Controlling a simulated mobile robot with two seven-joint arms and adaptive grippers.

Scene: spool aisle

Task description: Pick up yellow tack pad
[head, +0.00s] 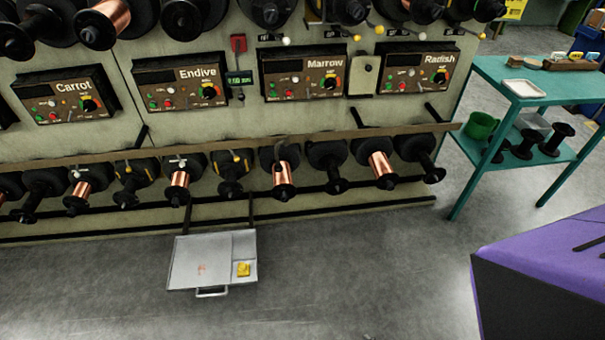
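A small yellow pad (243,269) lies in the right-hand compartment of a shallow grey metal tray (185,275). The tray juts out low from the foot of the machine, with a handle at its front edge. A faint reddish mark shows on the tray's larger left part. Neither of my grippers shows in the head view.
The machine (230,125) carries rows of spools, several with copper wire, and labelled control panels. A teal table (490,69) with a lower shelf stands at right. A purple and black block (540,265) fills the lower right corner.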

